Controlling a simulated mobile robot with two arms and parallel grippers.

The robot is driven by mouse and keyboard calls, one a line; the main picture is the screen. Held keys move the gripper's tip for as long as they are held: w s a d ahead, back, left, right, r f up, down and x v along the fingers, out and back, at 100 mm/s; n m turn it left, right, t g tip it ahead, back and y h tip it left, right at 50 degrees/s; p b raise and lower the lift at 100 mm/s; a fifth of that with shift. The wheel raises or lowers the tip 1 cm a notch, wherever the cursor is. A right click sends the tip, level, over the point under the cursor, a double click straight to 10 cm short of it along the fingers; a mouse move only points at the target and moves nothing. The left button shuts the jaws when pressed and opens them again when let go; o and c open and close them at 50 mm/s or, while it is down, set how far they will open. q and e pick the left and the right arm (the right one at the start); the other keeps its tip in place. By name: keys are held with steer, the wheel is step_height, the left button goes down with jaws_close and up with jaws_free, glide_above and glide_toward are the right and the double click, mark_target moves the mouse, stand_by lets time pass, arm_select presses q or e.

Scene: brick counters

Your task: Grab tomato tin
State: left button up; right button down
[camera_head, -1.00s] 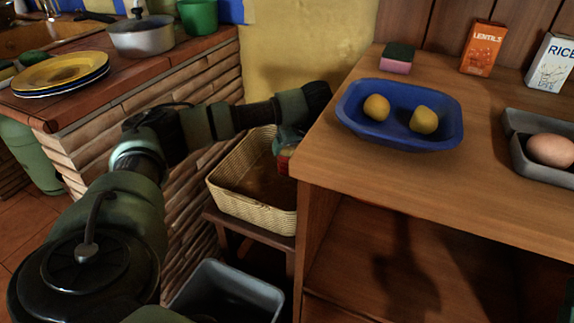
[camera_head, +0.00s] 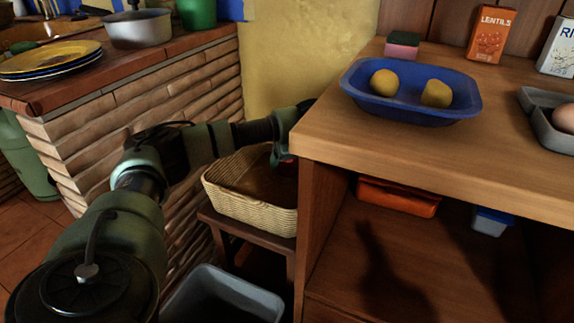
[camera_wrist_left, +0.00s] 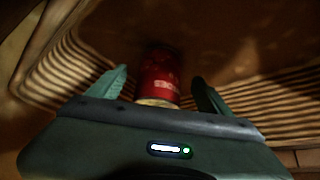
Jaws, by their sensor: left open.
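A red tin (camera_wrist_left: 160,75) with a pale metal rim stands out between the two fingers of my left gripper (camera_wrist_left: 160,92) in the left wrist view. The gripper is open, with a finger on each side of the tin and gaps visible. In the head view, my left gripper (camera_head: 280,152) reaches down over the wicker basket (camera_head: 245,212), beside the wooden counter. My right gripper is not in view.
The wooden counter (camera_head: 340,145) stands close to the right of my left arm. It bears a blue tray (camera_head: 410,108) with two yellow fruits. A brick counter (camera_head: 150,110) is at left. A grey bin (camera_head: 225,298) stands below the basket.

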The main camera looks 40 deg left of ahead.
mark_target(287, 163)
arm_select(q)
steer(key=b+x, duration=0.1)
steer(key=x, duration=0.3)
steer(key=shift+w+a+r+b, duration=0.1)
steer(key=shift+a+b, duration=0.15)
steer(key=shift+b, duration=0.15)
steer(key=shift+r, duration=0.1)
jaws_close()
